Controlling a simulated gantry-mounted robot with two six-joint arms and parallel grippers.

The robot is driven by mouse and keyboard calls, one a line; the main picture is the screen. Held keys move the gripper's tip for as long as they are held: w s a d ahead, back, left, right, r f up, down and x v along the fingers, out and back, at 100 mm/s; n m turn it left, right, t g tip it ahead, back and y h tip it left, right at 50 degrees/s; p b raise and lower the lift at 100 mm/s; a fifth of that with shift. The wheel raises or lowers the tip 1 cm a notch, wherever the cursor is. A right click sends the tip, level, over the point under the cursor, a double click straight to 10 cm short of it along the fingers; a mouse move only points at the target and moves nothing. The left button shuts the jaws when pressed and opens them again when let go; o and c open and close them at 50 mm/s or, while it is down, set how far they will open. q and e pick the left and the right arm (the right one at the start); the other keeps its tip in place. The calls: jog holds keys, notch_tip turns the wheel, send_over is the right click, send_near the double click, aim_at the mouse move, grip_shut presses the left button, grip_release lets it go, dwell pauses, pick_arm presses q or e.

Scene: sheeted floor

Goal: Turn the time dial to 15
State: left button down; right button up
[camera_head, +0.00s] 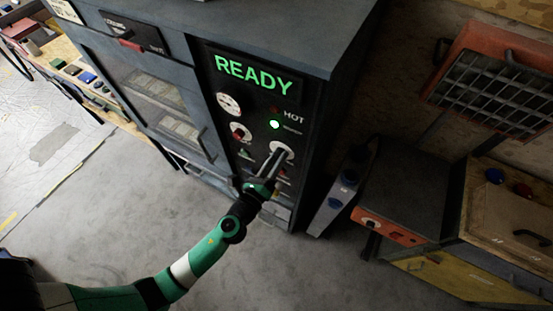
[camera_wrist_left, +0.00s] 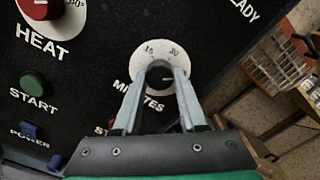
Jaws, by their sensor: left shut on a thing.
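The time dial (camera_head: 283,149) is the lowest round dial on the machine's dark control panel. In the left wrist view its white face (camera_wrist_left: 142,55) carries the marks 15 and 30, with MINUTES printed below. A dark knob (camera_wrist_left: 159,71) sits at its centre. My left gripper (camera_head: 276,160) reaches the dial from below, and its two fingers (camera_wrist_left: 162,78) are shut on the knob, one on each side. The fingers hide part of the dial's lower face and lettering. The knob's exact setting cannot be told. My right gripper is not in view.
A red HEAT knob (camera_wrist_left: 40,7), green START button (camera_wrist_left: 35,87) and blue POWER switch (camera_wrist_left: 29,130) are left of the dial. The panel shows a green READY sign (camera_head: 254,75) and a lit green lamp (camera_head: 274,125). An orange-framed grille (camera_head: 490,85) is at right.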

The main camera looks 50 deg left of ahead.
pick_arm(q)
jog(key=n+b, duration=0.2)
jog(key=n, duration=0.3)
jog(key=n+b, duration=0.2)
jog(key=n, duration=0.3)
jog(key=shift+n, duration=0.4)
jog(key=n+b, duration=0.3)
jog(key=n, duration=0.2)
jog(key=shift+n, duration=0.3)
jog(key=n+b, duration=0.1)
jog(key=n, duration=0.2)
jog(key=shift+r+n+b, duration=0.1)
jog(key=shift+n+b, duration=0.7)
jog(key=shift+n, duration=0.5)
jog(key=shift+c, duration=2.2)
grip_release()
